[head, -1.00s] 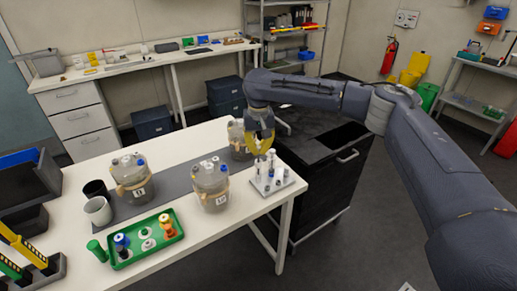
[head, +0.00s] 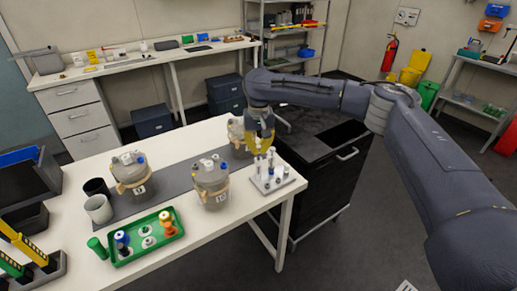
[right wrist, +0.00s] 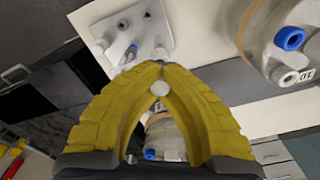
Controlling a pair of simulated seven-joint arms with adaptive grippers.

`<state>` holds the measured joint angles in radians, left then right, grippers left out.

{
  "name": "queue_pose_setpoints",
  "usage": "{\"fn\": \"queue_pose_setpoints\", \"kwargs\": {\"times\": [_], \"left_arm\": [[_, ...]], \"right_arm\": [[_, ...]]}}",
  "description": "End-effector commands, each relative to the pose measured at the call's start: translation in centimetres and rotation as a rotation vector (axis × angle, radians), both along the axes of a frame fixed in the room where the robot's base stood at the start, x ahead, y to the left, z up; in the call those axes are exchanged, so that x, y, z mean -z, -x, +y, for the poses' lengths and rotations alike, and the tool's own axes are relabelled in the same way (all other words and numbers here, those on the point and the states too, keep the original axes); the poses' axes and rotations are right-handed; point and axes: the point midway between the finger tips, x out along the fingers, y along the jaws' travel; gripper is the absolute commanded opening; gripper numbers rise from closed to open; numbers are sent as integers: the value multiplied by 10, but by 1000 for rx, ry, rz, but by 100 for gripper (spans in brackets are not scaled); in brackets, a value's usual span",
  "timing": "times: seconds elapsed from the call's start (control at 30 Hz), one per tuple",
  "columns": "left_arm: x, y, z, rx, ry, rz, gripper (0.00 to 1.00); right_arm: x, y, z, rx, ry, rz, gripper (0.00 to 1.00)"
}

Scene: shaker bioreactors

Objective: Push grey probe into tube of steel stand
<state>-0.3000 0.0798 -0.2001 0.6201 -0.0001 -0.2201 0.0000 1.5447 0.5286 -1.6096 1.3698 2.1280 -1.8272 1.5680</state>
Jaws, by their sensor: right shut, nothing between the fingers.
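The steel stand (head: 291,178) is a pale plate with several upright white and grey tubes or probes, at the right end of the white table. My right gripper (head: 262,150), with yellow fingers, points down over the stand's far side. In the right wrist view its fingertips (right wrist: 160,66) meet, with nothing gripped. The stand (right wrist: 153,34) shows just beyond them, with a blue ring on one of its tubes. A round white cap shows through the gap between the fingers. I cannot tell which upright piece is the grey probe or how deep it sits. My left gripper is not in view.
Lidded vessels stand near the stand: one behind the gripper (head: 238,138), one in front (head: 211,187), one farther left (head: 131,177). A green tray (head: 125,257) with coloured-topped pieces and two cups stand at the left. A black cabinet (head: 318,185) stands beyond the table edge.

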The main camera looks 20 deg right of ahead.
Motion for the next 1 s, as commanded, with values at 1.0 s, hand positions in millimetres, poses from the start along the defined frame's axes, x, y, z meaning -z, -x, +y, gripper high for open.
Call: {"fn": "queue_pose_setpoints", "kwargs": {"times": [1.0], "left_arm": [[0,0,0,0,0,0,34]], "right_arm": [[13,0,0,0,0,0,0]]}}
